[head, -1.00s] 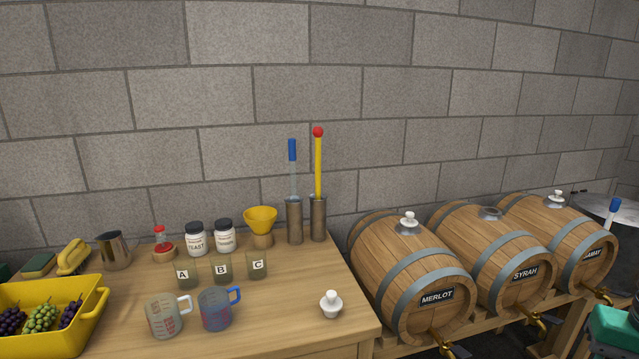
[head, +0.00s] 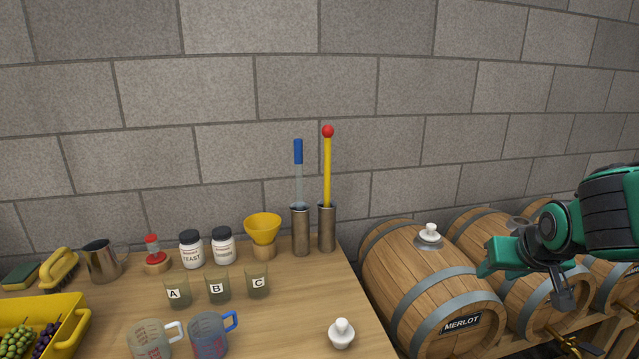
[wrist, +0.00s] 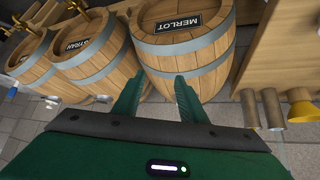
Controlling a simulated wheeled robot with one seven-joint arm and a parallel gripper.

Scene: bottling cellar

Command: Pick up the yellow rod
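The yellow rod (head: 327,170) has a red ball on top. It stands upright in a metal cylinder (head: 327,230) at the back right of the wooden table. My gripper (head: 520,283) is in the air over the barrels, to the right of the rod and well apart from it. In the wrist view my gripper (wrist: 158,98) shows two green fingers spread apart with nothing between them. The wrist view shows the Merlot barrel (wrist: 185,45) beyond the fingers, and metal cylinders (wrist: 270,110) at its right.
A second cylinder (head: 300,232) with a blue-handled rod (head: 298,165) stands just left. A yellow funnel (head: 263,228), jars, labelled cups and measuring jugs (head: 208,335) crowd the left. A white stopper (head: 341,334) sits near the table's right edge. The stone wall is close behind.

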